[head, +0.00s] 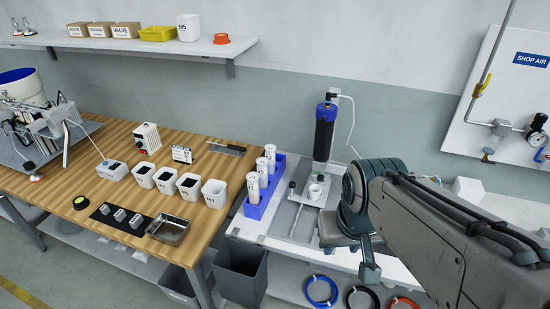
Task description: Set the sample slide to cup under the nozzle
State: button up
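The dispenser stand with a tall black cylinder (324,132) stands on the white bench at the right of the table. A small white cup (315,190) sits low on the plate below the cylinder. A thin rod with a dark knob (292,185) is just left of the cup; I cannot tell whether it belongs to the sample slide. The nozzle tip and the slide's exact setting are too small to make out. My gripper (370,271) hangs at the bench's front, right of and nearer than the cup, apart from it. Its fingers are seen edge-on, so their opening is unclear.
A blue rack (251,209) with white cylinders stands left of the dispenser. The wooden table (120,235) holds several white cups, a metal tray (168,229) and a black strip. A grey bin (240,275) stands below. A shop air panel (512,100) is on the right wall.

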aim_at(305, 198)
jog(key=u, duration=0.95)
jog(key=i, duration=0.9)
jog(key=z, duration=1.7)
